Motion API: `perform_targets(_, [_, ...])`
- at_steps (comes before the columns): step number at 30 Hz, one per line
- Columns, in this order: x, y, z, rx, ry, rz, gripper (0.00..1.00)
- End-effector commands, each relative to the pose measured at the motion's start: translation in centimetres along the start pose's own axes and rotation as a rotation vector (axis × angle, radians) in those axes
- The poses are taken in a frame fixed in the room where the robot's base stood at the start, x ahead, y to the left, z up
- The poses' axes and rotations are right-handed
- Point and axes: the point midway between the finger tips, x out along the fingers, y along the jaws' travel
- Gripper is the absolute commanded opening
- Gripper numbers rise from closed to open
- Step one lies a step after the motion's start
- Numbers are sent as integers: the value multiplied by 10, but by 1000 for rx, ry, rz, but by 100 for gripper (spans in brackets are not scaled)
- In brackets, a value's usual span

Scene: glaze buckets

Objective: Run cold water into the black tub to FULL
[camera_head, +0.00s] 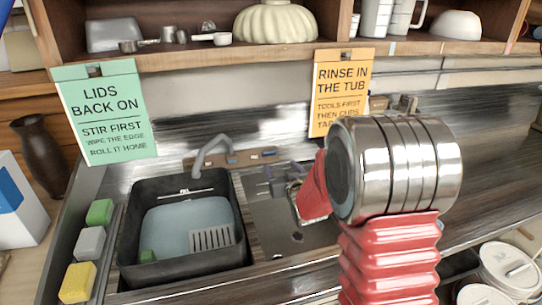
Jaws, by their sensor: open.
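The black tub (128,233) stands in the counter at the left of centre. Pale blue water lies in it, its surface below the rim. A white FULL mark (190,191) is on the tub's far inner wall, above the water. A grey tap spout (212,150) arches over the tub's far edge; I cannot make out a stream under it. A bar with a small blue mark (232,158) lies beside the spout's base. My gripper (272,177) is open, right of the tub and in front of the bar, apart from both. My arm hides part of the counter.
A slatted grey piece (212,238) and a green block (147,256) are in the tub. Green (100,212), grey (90,243) and yellow (77,282) sponges line its left side. Two signs hang from the shelf behind. White buckets (508,266) stand at lower right.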

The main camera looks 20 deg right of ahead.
Motion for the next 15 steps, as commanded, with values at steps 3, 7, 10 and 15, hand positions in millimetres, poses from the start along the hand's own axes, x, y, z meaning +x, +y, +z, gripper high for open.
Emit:
perform_targets(3, [15,4,16,8,52,-10,64])
perform_targets(7, [27,8,30,18,116,-22,64])
perform_targets(10, [32,10,38,25,159,-30,64])
perform_targets(15, [36,11,45,31,197,-38,64])
